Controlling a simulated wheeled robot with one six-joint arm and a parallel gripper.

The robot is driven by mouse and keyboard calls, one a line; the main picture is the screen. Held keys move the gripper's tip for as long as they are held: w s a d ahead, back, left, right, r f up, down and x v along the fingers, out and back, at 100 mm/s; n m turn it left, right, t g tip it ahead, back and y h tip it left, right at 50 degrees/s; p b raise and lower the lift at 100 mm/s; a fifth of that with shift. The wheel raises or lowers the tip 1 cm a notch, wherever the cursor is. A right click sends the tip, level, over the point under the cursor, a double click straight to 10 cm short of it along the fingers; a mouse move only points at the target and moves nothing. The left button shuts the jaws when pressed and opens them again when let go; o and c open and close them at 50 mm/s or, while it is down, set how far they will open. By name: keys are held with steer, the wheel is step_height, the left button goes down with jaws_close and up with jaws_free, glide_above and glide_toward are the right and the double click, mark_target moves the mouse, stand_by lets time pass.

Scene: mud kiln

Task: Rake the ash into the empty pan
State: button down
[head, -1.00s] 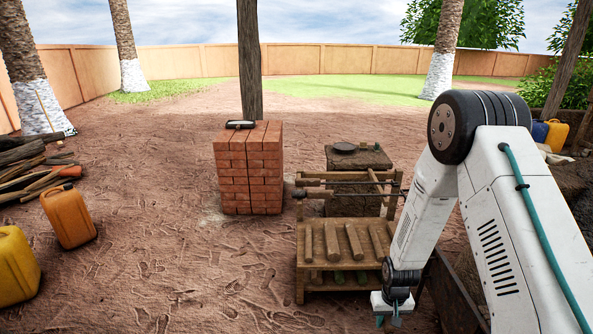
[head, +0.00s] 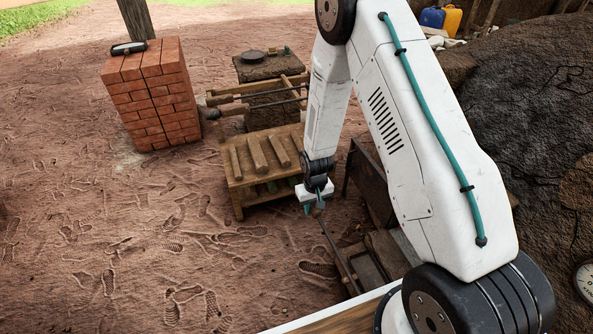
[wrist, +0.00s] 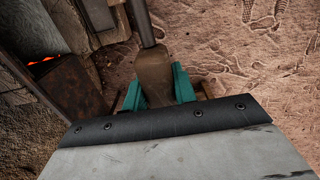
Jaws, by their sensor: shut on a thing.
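My gripper (head: 315,208) is in front of the wooden rack's right end and points down. It is shut on the wooden handle of a long tool, likely the rake; its dark shaft (head: 340,257) slants down to the right. In the wrist view the teal fingers (wrist: 158,84) lie on both sides of the brown handle (wrist: 153,72), and the shaft (wrist: 143,22) runs out at the top. The tool's far end is hidden. A dark rectangular tray-like thing (head: 368,267) is beside the shaft; I cannot tell whether it is the pan. No ash can be made out.
The wooden rack (head: 237,186) holds several wooden pieces. A brick stack (head: 150,100) stands to its left. The mud kiln (head: 530,130) is at right; an orange glow (wrist: 43,62) shows at left in the wrist view. A dark upright panel (head: 370,185) stands close to my gripper. Left ground is clear.

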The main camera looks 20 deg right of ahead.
steer(key=s+a+f+n, duration=0.1)
steer(key=a+f+n, duration=0.4)
steer(key=f, duration=0.4)
steer(key=s+a+f+n, duration=0.1)
steer(key=a+f+n, duration=0.35)
steer(key=f, duration=0.35)
steer(key=s+a+f+n, duration=0.3)
steer(key=s+f+n, duration=0.1)
steer(key=f, duration=0.4)
steer(key=s+a+f+n, duration=0.3)
steer(key=s+f+n, duration=0.15)
steer(key=f, duration=0.25)
steer(key=shift+s+d+f, duration=0.1)
steer(key=shift+d+f, duration=0.35)
steer(key=shift+d, duration=0.35)
steer(key=shift+w+d+f, duration=0.1)
steer(key=shift+d+f, duration=0.4)
steer(key=shift+d, duration=0.35)
steer(key=shift+s+d+f, duration=0.1)
steer(key=shift+d+f, duration=0.35)
steer(key=shift+d, duration=0.45)
steer(key=d, duration=3.5)
steer(key=shift+d+f, duration=0.2)
steer(key=shift+d, duration=0.2)
